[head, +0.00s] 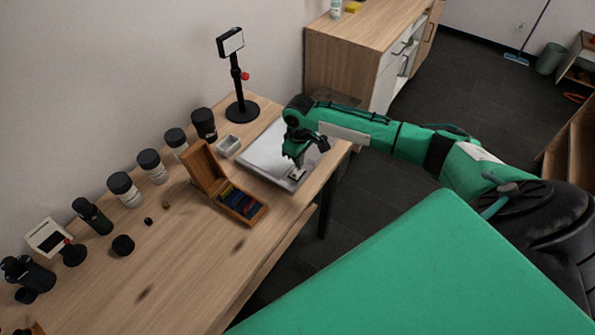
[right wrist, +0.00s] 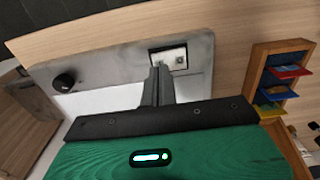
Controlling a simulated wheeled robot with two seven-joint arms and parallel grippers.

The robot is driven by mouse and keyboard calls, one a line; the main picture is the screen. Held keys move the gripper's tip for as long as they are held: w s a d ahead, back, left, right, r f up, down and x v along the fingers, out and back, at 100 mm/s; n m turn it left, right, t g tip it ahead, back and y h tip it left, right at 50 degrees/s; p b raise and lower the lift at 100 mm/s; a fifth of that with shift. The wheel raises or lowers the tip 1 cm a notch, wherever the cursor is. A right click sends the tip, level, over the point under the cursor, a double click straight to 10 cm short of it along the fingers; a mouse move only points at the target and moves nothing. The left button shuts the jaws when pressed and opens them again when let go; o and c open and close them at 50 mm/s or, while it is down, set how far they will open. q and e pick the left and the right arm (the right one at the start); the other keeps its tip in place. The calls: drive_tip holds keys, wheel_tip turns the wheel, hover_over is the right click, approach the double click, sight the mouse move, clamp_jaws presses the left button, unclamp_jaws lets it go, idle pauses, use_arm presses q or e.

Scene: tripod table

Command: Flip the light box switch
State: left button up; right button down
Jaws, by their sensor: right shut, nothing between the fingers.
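The light box (head: 262,152) is a flat grey-white panel lying at the right end of the wooden table. Its switch (right wrist: 168,58) is a small pale plate in a dark recess near one edge of the box in the right wrist view; it shows in part in the head view (head: 298,175). My right gripper (right wrist: 157,68) is shut and empty, with its fingertips right at the near edge of the switch recess. I cannot tell whether they touch it. In the head view the right gripper (head: 298,163) points down over the switch corner. My left gripper is out of view.
A black knob (right wrist: 64,82) sits on the same box edge. An open wooden case (head: 205,168) with coloured items stands left of the box. A black stand (head: 241,108) is behind it. Several dark-lidded jars (head: 124,189) line the wall side. The table's front is mostly clear.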

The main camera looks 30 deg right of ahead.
drive_tip(key=shift+f, duration=0.9)
idle(0.6)
drive_tip(key=shift+r, duration=0.1)
wheel_tip(320, 180, up, 7)
drive_tip(key=p, duration=0.7)
drive_tip(key=shift+p, duration=0.3)
